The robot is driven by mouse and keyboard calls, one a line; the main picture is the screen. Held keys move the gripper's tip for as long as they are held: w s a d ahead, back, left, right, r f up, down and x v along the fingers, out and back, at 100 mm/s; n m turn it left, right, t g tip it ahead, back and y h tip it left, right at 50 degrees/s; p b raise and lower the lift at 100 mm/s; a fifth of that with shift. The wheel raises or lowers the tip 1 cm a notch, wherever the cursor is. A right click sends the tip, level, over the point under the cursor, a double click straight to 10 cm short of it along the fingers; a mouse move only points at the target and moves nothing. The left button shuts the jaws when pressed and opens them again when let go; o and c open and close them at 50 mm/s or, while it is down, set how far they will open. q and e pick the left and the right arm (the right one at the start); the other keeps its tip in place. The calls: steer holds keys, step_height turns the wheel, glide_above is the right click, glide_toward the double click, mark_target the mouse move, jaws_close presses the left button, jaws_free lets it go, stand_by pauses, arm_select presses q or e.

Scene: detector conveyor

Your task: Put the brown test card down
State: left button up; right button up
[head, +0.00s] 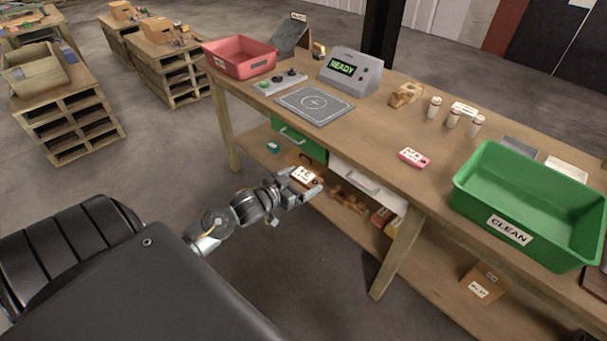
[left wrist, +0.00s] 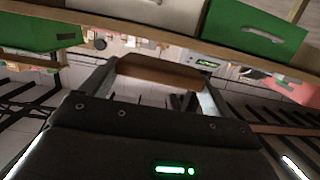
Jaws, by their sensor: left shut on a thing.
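The brown test card (head: 317,182), with a white label on its face, is held between the fingers of my left gripper (head: 306,184). In the head view the gripper is in front of the workbench, with the drawers and lower shelf behind it. In the left wrist view the card (left wrist: 160,72) is a brown strip spanning between the two fingers of my left gripper (left wrist: 155,85). My fingers partly hide the card. My right gripper is in neither view.
The workbench (head: 372,137) holds a grey pad (head: 314,104) with a target mark, a detector (head: 351,72) reading READY, a red bin (head: 240,59), a pink labelled card (head: 414,158) and a green CLEAN bin (head: 476,208). Bare wood lies between pad and pink card.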

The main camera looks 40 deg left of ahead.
arm_select(q)
steer(key=shift+s, duration=0.25)
steer(key=s+d+r+m+g+h, duration=0.1)
steer(key=s+d+r+m+h, duration=0.1)
steer(key=s+d+r, duration=0.2)
steer(key=s+d+r+m+h, duration=0.2)
steer(key=d+r, duration=0.6)
steer(key=d, duration=0.4)
steer(key=shift+s+d+r+g+h, duration=0.15)
steer(key=shift+s+r+g+h, duration=0.35)
steer(key=shift+s, duration=0.55)
